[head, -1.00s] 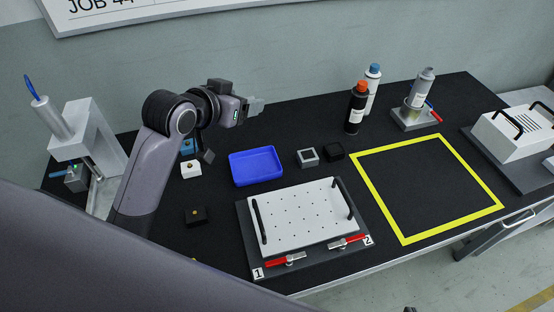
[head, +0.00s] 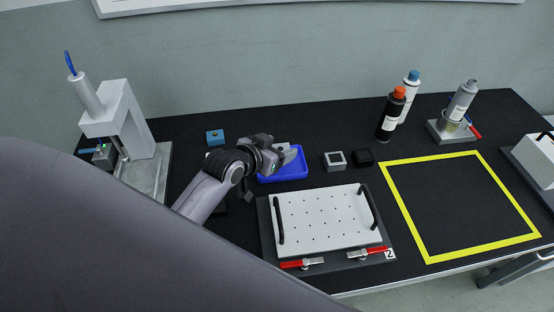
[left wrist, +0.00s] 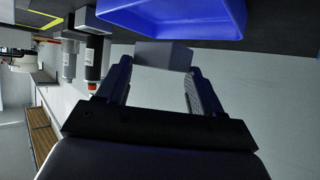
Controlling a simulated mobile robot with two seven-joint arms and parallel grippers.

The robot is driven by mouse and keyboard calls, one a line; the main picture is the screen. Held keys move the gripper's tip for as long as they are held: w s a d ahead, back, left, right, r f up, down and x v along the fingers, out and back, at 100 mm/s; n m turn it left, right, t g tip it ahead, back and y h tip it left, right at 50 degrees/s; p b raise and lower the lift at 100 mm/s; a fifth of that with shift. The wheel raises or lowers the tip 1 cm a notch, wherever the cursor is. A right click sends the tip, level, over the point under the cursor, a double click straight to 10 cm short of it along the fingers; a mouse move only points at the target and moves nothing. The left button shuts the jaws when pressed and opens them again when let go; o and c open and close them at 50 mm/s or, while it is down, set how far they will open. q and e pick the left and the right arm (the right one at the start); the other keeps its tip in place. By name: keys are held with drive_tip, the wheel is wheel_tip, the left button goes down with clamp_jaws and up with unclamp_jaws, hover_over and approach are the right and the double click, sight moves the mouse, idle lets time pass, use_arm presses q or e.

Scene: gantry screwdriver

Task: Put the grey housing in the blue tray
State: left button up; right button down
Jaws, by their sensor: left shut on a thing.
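My left gripper (head: 288,152) is over the blue tray (head: 284,178) in the head view and covers part of it. In the left wrist view, the left gripper (left wrist: 160,75) is shut on a grey block, the grey housing (left wrist: 163,55), held between its fingertips. The blue tray (left wrist: 190,18) fills the top of that view, just beyond the housing. The housing looks above the tray; I cannot tell whether they touch. My right gripper is not in view.
A white perforated plate (head: 325,222) lies in front. Bottles (head: 390,115) stand behind right. The yellow-framed area (head: 460,205) is clear.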

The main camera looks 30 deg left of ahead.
use_arm(q)
drive_tip(key=shift+f, duration=2)
drive_tip(key=shift+b, duration=0.3)
drive_tip(key=shift+f, duration=0.2)
drive_tip(key=o, duration=1.2)
drive_tip(key=shift+c, duration=0.2)
drive_tip(key=shift+r, duration=0.1)
drive_tip(key=shift+r, duration=0.2)
drive_tip(key=p+v, duration=0.1)
drive_tip(key=v, duration=1.1)
drive_tip(key=shift+f, duration=0.15)
drive_tip(key=shift+s, duration=0.1)
